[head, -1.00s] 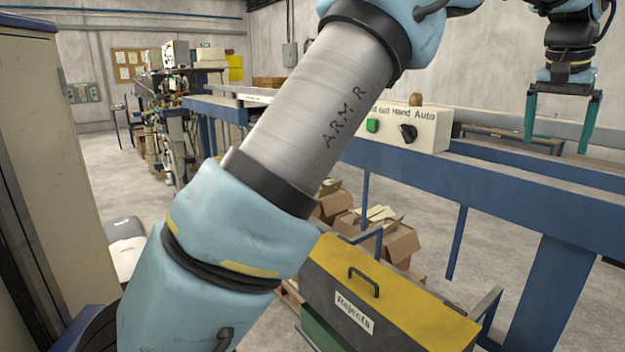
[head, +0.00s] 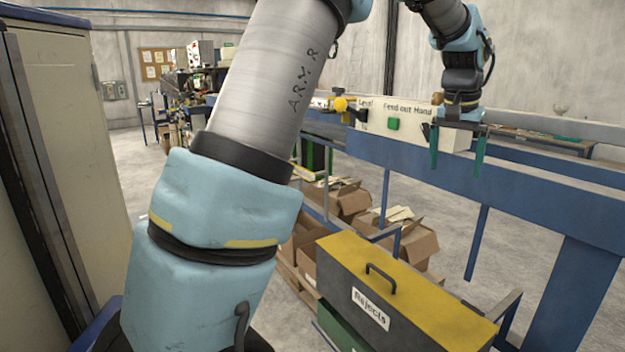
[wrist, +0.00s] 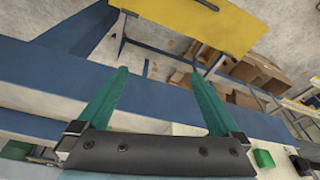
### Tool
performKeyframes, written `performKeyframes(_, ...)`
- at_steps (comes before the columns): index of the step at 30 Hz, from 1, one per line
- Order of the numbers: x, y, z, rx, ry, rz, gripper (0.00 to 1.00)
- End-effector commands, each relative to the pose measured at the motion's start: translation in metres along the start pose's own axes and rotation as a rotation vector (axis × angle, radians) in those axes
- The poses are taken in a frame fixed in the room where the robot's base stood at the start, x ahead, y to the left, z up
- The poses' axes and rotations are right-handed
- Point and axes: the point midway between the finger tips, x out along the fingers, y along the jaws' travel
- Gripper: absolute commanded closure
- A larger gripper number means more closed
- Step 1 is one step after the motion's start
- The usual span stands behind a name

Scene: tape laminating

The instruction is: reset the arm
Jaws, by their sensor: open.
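My gripper (head: 456,160) is at the right of the head view, in front of the control box and above the blue rail. Its two green fingers point down, are spread apart and hold nothing. In the wrist view my gripper (wrist: 158,80) also shows open, with the blue rail beneath and between its fingers. My blue and grey arm, marked ARM R, crosses the left and middle of the head view and hides part of the conveyor line.
A control box (head: 410,120) with a green button and a yellow knob (head: 340,104) stands on the blue rail (head: 540,190). A yellow-topped Rejects box (head: 400,290) is below. Cardboard boxes (head: 410,242) lie behind it. A beige cabinet (head: 85,130) stands at the left.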

Motion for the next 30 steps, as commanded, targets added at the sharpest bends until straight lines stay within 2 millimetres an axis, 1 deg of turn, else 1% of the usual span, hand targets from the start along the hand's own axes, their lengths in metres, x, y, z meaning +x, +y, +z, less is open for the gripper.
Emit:
performKeyframes(1, 0.009, -0.035, 0.021, -0.054, -0.012, -0.013, 0.0)
performKeyframes(2, 0.014, -0.053, 0.034, -0.083, -0.015, -0.019, 0.0)
performKeyframes(3, 0.021, -0.074, 0.052, -0.121, -0.021, -0.026, 0.0)
performKeyframes(5, 0.031, -0.105, 0.083, -0.178, -0.029, -0.036, 0.0)
performKeyframes(6, 0.036, -0.123, 0.105, -0.215, -0.034, -0.043, 0.0)
performKeyframes(8, 0.045, -0.148, 0.14, -0.273, -0.042, -0.054, 0.0)
performKeyframes(9, 0.05, -0.162, 0.165, -0.314, -0.048, -0.061, 0.0)
performKeyframes(11, 0.057, -0.18, 0.203, -0.373, -0.055, -0.071, 0.0)
performKeyframes(12, 0.061, -0.188, 0.229, -0.411, -0.06, -0.076, 0.0)
performKeyframes(13, 0.064, -0.193, 0.247, -0.438, -0.063, -0.08, 0.0)
performKeyframes(15, 0.069, -0.201, 0.286, -0.495, -0.071, -0.088, 0.0)
performKeyframes(18, 0.074, -0.204, 0.328, -0.557, -0.078, -0.097, 0.0)
performKeyframes(21, 0.077, -0.203, 0.353, -0.593, -0.082, -0.102, 0.0)
performKeyframes(23, 0.078, -0.203, 0.36, -0.604, -0.083, -0.103, 0.0)
performKeyframes(30, 0.079, -0.203, 0.362, -0.607, -0.083, -0.104, 0.0)
